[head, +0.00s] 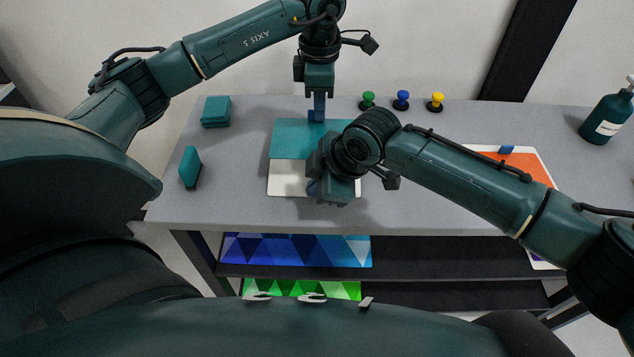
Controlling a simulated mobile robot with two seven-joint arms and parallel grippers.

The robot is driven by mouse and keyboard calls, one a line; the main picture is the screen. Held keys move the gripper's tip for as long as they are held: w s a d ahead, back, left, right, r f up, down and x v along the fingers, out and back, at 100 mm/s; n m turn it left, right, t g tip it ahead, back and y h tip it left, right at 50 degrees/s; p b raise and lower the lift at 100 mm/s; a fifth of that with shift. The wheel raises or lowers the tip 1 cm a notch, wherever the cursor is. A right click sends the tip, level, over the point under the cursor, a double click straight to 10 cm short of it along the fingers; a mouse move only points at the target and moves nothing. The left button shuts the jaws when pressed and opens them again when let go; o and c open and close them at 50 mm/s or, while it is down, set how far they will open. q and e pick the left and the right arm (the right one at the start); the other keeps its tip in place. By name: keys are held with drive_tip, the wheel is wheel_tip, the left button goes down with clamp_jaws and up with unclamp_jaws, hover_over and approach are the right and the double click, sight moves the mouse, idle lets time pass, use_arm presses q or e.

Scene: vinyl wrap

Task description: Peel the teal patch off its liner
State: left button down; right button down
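The teal patch (290,142) lies flat on the table and covers the back part of its white liner (285,180), whose bare front part shows. My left gripper (317,112) points down at the patch's back edge, with its blue fingertips close together there. I cannot tell whether they grip the edge. My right gripper (314,190) is low over the liner's front part, and its arm hides the right side of patch and liner. Its fingers are mostly hidden, so I cannot tell whether it is open or touching.
On the grey table (230,205) are a teal block (216,111), a teal squeegee-like tool (190,167), green (368,99), blue (401,99) and yellow (437,101) knobs, an orange sheet (525,162) and a dark bottle (607,115). Patterned sheets (295,248) lie on shelves below. The front-left tabletop is clear.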

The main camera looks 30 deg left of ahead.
drive_tip(key=shift+d+f, duration=0.1)
drive_tip(key=shift+f, duration=0.1)
drive_tip(key=c, duration=1.6)
unclamp_jaws()
drive_tip(key=shift+r, duration=0.1)
drive_tip(key=shift+o, duration=0.2)
drive_tip(key=v, duration=1.1)
drive_tip(key=shift+d+r, duration=0.15)
drive_tip(key=shift+r, duration=0.25)
